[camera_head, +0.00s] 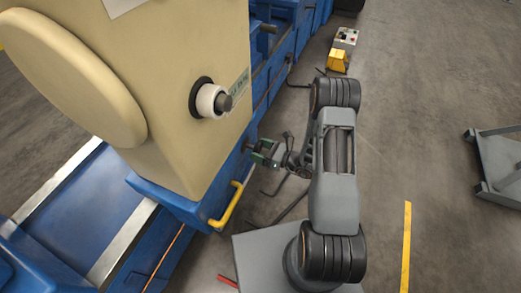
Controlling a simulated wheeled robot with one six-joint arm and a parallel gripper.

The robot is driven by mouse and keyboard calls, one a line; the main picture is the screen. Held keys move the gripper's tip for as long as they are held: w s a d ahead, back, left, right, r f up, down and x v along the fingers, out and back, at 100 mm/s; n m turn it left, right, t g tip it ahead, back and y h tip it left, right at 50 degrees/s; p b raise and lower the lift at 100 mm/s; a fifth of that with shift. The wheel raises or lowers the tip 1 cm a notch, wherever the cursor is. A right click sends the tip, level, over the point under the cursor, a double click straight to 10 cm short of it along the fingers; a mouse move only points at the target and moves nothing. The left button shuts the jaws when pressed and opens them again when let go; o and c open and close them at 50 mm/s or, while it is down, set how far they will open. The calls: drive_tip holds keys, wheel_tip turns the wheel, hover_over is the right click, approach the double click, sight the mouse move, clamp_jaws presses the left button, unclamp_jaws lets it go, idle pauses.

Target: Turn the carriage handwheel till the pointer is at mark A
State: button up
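My gripper (262,153), dark with green parts, is small in the head view. It reaches left from my arm to the side of a blue and cream machine (180,60). A small dark part (247,146) of the machine is at its fingertips; I cannot tell whether they touch, or whether this is the carriage handwheel. Whether the gripper is open or shut is too small to see. A white and black round knob (210,100) sits on the cream housing, above and left of the gripper. I cannot make out a pointer or mark A.
A yellow bent handle (232,206) sticks out below the gripper. A large cream disc (75,78) is at the left. A yellow box with a control panel (342,50) stands on the floor behind. A grey frame (497,165) is at the right; the floor between is mostly clear.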

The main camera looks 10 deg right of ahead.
sight(260, 150)
drive_tip(key=o, duration=0.3)
drive_tip(key=shift+v, duration=1.8)
drive_tip(key=m+p, duration=0.3)
drive_tip(key=shift+r+m, duration=0.3)
drive_tip(key=m+p, duration=0.1)
drive_tip(key=m, duration=0.2)
drive_tip(key=shift+m+p, duration=0.35)
drive_tip(key=shift+m, duration=0.05)
drive_tip(key=m+p, duration=0.1)
drive_tip(key=m, duration=0.4)
drive_tip(key=shift+f+p, duration=0.15)
drive_tip(key=shift+p, duration=0.25)
drive_tip(key=m, duration=0.3)
drive_tip(key=shift+f+m+p, duration=0.15)
drive_tip(key=shift+m+p, duration=0.15)
drive_tip(key=shift+p, duration=0.05)
